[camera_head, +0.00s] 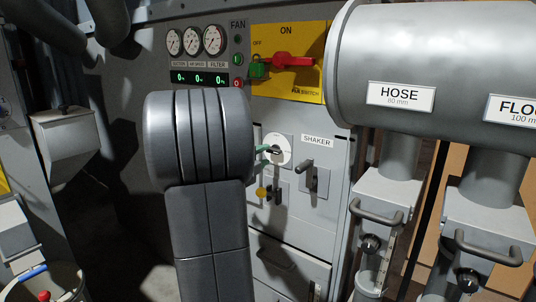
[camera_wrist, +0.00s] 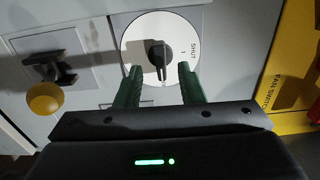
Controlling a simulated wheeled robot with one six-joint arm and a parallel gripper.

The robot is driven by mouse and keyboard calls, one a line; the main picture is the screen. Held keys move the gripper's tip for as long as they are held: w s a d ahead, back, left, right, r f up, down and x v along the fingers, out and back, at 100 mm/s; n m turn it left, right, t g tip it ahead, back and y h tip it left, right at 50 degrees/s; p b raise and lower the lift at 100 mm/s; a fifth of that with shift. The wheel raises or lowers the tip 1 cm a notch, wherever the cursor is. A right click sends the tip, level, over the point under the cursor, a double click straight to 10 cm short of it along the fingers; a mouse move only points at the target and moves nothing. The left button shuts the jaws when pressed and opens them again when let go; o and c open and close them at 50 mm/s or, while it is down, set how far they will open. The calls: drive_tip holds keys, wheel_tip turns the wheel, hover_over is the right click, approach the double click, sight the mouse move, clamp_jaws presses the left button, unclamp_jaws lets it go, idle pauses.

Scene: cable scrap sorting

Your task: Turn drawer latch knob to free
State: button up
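A black knob (camera_wrist: 157,52) sits on a white round dial (camera_wrist: 135,32) in the wrist view. SHUT is printed sideways at the dial's right, and the knob's pointer runs down the picture. My gripper (camera_wrist: 160,68) is open, with one green finger on each side of the pointer's lower end. Gaps show between the fingers and the knob. In the head view the dial (camera_head: 285,143) is left of the SHAKER label. The dial's other markings are unclear.
A yellow ball-ended lever (camera_wrist: 45,98) is left of the dial in the wrist view. The shaker lever (camera_head: 313,175) is close to the dial's right. A drawer front (camera_head: 292,276) is low on the panel. The yellow fan switch (camera_head: 297,40) is above, and a grey pipe (camera_head: 430,60) juts out right.

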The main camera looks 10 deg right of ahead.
sight(271, 151)
drive_tip(key=v, duration=1)
drive_tip(key=shift+s+a, duration=0.15)
drive_tip(key=shift+s, duration=0.05)
drive_tip(key=shift+w, duration=0.1)
drive_tip(key=x, duration=1.3)
drive_tip(key=shift+w+d, duration=0.25)
drive_tip(key=shift+d, duration=0.1)
drive_tip(key=shift+s+a, duration=0.1)
